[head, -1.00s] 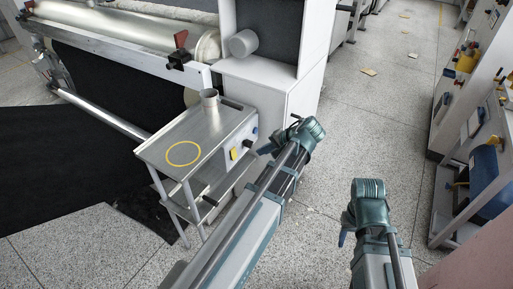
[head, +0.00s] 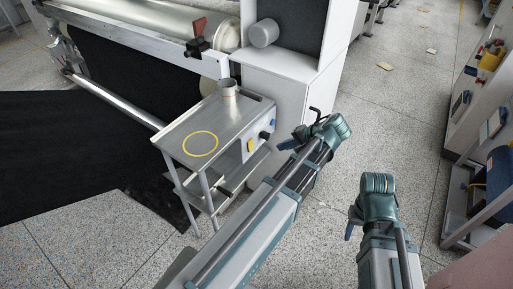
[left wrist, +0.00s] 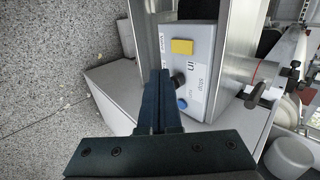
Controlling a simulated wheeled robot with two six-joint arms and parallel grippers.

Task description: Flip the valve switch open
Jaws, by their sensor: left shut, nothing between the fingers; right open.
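A grey control panel (head: 257,140) is on the side of a small metal stand. The left wrist view shows it close up (left wrist: 207,72), with a yellow button (left wrist: 182,47), a black knob (left wrist: 179,79) and a blue button (left wrist: 182,104). I cannot tell for sure which part is the valve switch. My left gripper (head: 286,145) is shut and empty, to the right of the panel. In the left wrist view its fingers (left wrist: 160,74) point along the panel's left part, close to the black knob; contact is unclear. My right gripper (head: 350,228) is open, low and away from the panel.
The stand's metal top (head: 180,137) carries a metal cup (head: 229,89) and a yellow ring mark. A shelf (head: 488,150) is at the right. The floor between is mostly open.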

